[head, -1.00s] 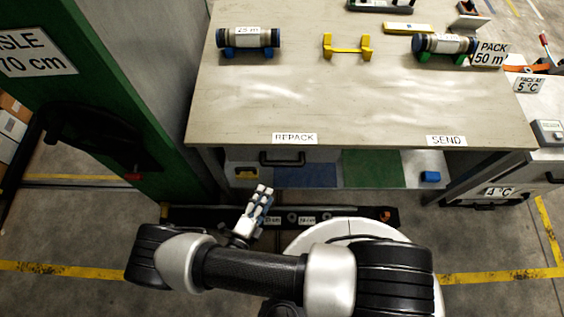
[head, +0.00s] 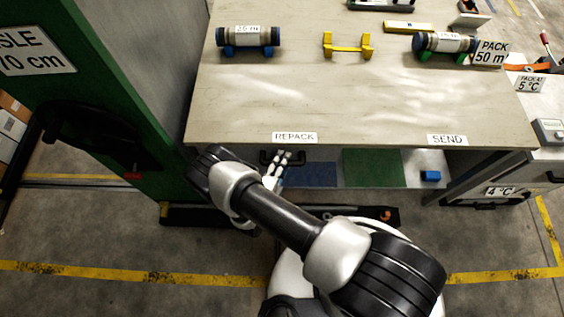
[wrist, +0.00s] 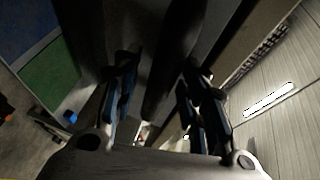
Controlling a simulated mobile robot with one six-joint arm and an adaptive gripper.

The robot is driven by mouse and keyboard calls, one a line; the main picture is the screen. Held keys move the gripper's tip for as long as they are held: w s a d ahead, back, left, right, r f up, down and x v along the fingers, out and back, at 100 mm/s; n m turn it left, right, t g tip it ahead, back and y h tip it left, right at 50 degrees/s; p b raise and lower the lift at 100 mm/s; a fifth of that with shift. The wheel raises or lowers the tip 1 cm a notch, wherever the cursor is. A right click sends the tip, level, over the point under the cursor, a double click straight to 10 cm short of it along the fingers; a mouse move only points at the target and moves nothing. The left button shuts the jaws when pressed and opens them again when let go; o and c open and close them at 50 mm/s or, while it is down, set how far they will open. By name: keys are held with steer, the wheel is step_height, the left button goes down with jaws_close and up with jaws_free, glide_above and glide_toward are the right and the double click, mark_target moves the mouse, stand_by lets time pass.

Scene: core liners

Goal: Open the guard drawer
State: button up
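A dark drawer handle (head: 266,157) sits under the table's front edge, below the REPACK label. It is the only handle I see under this tabletop, and no label names it as the guard drawer. The drawer front looks shut, flush beneath the tabletop. My gripper (head: 283,158) is up at this handle and partly covers it in the head view. In the wrist view my gripper (wrist: 160,100) has its two fingers apart, with a dark bar-like shape (wrist: 168,60) between them. I cannot tell whether the fingers touch it.
The table (head: 350,110) carries two core liners, left (head: 248,37) and right (head: 445,43), and an empty yellow cradle (head: 347,46). Below are a blue mat (head: 308,175), a green mat (head: 372,168) and a blue block (head: 430,176). A green-edged door frame (head: 110,90) stands close on the left.

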steer(key=shift+c, duration=0.6)
jaws_close()
